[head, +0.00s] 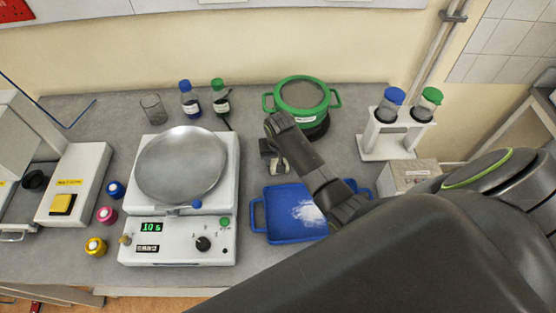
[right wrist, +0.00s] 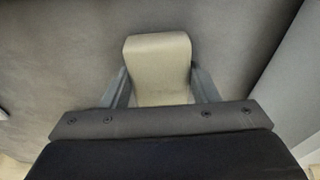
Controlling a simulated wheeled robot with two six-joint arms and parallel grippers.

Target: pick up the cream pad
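The cream pad (right wrist: 158,60) is a pale block with rounded corners in the right wrist view. It sits between the two fingers of my right gripper (right wrist: 160,85), with a finger against each side and no clear gap. In the head view my right gripper (head: 279,166) points down at the grey bench, between the balance and the green pot. Only a small pale part shows there, and my wrist hides most of it. I cannot tell whether the pad is clear of the bench. My left gripper is not in view.
A balance with a round metal pan (head: 181,165) stands left of my right gripper. The green pot (head: 302,95) is behind. A tube rack (head: 392,139) stands to the right.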

